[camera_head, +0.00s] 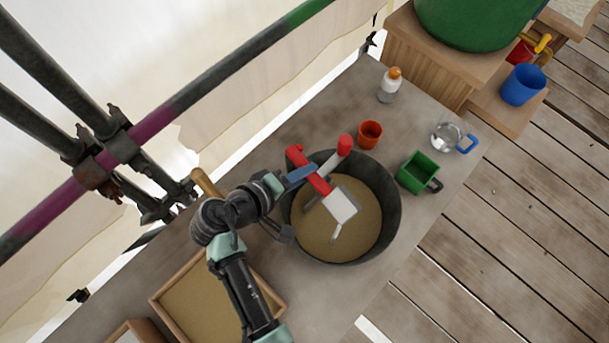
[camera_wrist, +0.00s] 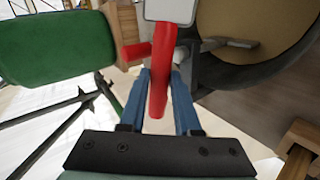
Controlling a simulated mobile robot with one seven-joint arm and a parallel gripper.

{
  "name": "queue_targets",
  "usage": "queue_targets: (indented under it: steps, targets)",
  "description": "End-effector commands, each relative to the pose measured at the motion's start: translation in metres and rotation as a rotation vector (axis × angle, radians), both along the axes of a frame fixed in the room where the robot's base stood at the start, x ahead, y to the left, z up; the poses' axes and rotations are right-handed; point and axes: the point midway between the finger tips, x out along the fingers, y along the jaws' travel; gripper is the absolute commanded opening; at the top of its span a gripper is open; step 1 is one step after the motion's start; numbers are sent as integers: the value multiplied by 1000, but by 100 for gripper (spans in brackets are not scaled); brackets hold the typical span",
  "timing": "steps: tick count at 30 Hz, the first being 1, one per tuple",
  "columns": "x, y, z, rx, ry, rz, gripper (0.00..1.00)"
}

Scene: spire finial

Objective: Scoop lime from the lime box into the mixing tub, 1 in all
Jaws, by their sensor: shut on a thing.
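My gripper (camera_head: 302,173) is shut on the red handle of a scoop (camera_head: 341,206). In the wrist view the handle (camera_wrist: 160,85) lies between my blue fingers. The scoop's pale square head is over the mixing tub (camera_head: 388,235), a round dark grey tub with tan material inside. I cannot tell whether the head holds anything. A second tool (camera_head: 345,144), with a red end and a grey shaft, passes under the scoop handle at the tub. A wooden box (camera_head: 154,301) with tan material is at lower left. Another box (camera_head: 133,333) with pale content, probably lime, is cut off below it.
An orange cup (camera_head: 370,133), a green cup (camera_head: 417,172), a clear jug (camera_head: 446,136) and an orange-capped bottle (camera_head: 389,85) stand near the tub. A blue cup (camera_head: 522,85) and green barrel (camera_head: 475,22) are at upper right. A pole runs along the left.

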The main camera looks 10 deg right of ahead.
Motion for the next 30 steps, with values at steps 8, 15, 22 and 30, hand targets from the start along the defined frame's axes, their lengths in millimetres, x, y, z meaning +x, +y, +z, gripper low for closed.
queue_targets:
  steps: [8,15,22,30]
  targets:
    - [-2,4,-11,-117,-98,-21,0]
    - [-3,7,-15,-210,-174,-38,0]
    - [-4,9,-19,-297,-245,-56,0]
    - [-5,11,-21,-389,-319,-74,0]
